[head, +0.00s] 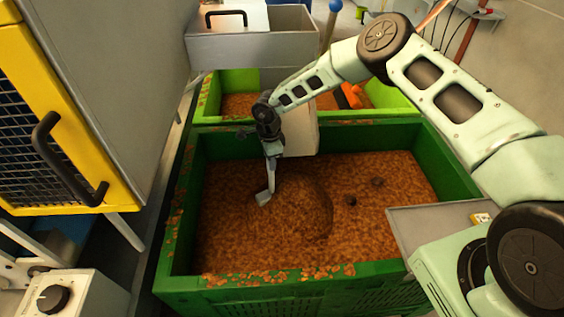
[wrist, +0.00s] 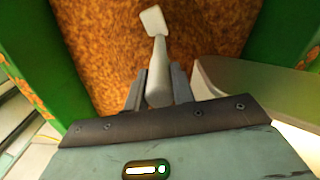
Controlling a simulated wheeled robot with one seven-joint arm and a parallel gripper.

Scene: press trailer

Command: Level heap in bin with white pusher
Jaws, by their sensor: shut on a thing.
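The dark green bin (head: 290,283) holds brown-orange granular stuff with a rounded heap (head: 305,205) near its middle. My gripper (head: 272,150) is over the bin and shut on the handle of the white pusher (head: 264,197). The pusher hangs down, its small flat head at the left side of the heap, at or very near the surface. In the wrist view, my gripper (wrist: 158,88) has a finger on each side of the pusher's handle (wrist: 158,75), and the pale head lies against the brown stuff. Whether the head touches the stuff is unclear.
A light green bin (head: 212,97) with similar stuff and an orange thing stands behind. A metal chute (head: 255,50) overhangs it. A yellow-framed machine (head: 110,170) is at left. Two dark lumps (head: 352,201) lie right of the heap. Spilled bits cover the bin's front rim.

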